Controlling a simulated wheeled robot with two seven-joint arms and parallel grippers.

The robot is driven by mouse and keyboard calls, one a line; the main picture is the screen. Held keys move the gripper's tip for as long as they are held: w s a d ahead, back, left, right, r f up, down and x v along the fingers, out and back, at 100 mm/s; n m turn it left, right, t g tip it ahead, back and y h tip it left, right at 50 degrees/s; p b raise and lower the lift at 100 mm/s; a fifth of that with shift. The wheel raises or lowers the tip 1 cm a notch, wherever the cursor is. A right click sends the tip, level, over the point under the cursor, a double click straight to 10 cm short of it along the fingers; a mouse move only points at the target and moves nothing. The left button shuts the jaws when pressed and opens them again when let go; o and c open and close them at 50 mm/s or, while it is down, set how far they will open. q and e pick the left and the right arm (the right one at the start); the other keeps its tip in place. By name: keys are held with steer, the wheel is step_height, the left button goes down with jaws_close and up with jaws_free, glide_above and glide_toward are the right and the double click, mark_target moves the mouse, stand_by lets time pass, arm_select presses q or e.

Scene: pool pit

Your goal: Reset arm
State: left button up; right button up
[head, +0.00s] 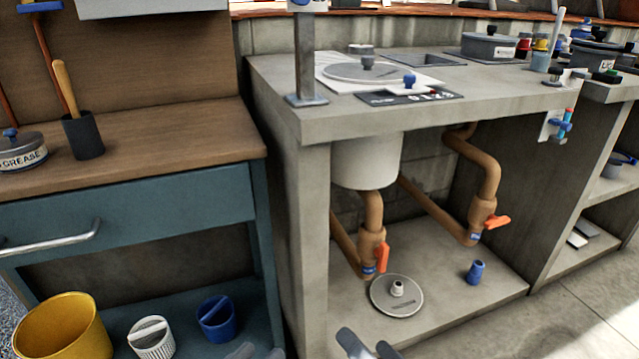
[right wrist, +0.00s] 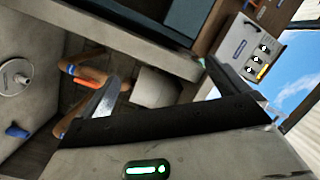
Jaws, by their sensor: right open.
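My right gripper (head: 368,346) is at the bottom edge of the head view, in front of the open bay under the concrete counter. Its two fingertips are apart with nothing between them. In the right wrist view its fingers (right wrist: 160,92) are spread wide, and the pipes and counter show beyond them. My left gripper (head: 257,352) barely shows at the bottom edge of the head view, in front of the teal bench. Only grey tips are visible there, and the rest is cut off.
Floor is clear at lower right.

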arm_select(q)
steer(key=s+a+r+g+y+p, duration=0.1)
steer(key=r+p, duration=0.3)
steer(key=p, duration=0.9)
steer(key=s+a+r+m+g+y+p, duration=0.1)
steer(key=a+r+g+y+p, duration=0.1)
steer(key=p, duration=1)
steer(key=shift+s+a+r+y+p, duration=0.35)
steer(key=shift+a+r+y, duration=0.25)
steer(key=shift+a+r, duration=0.5)
arm_select(e)
steer(key=s+d+r+n+g+h, duration=0.4)
steer(key=d+r+n+h, duration=0.1)
steer(key=r, duration=0.3)
steer(key=shift+d+r+n+h, duration=0.15)
steer(key=shift+d+n+h, duration=0.15)
steer(key=shift+d+h, duration=0.45)
arm_select(q)
steer(key=shift+a+f, duration=0.1)
steer(key=shift+f, duration=0.05)
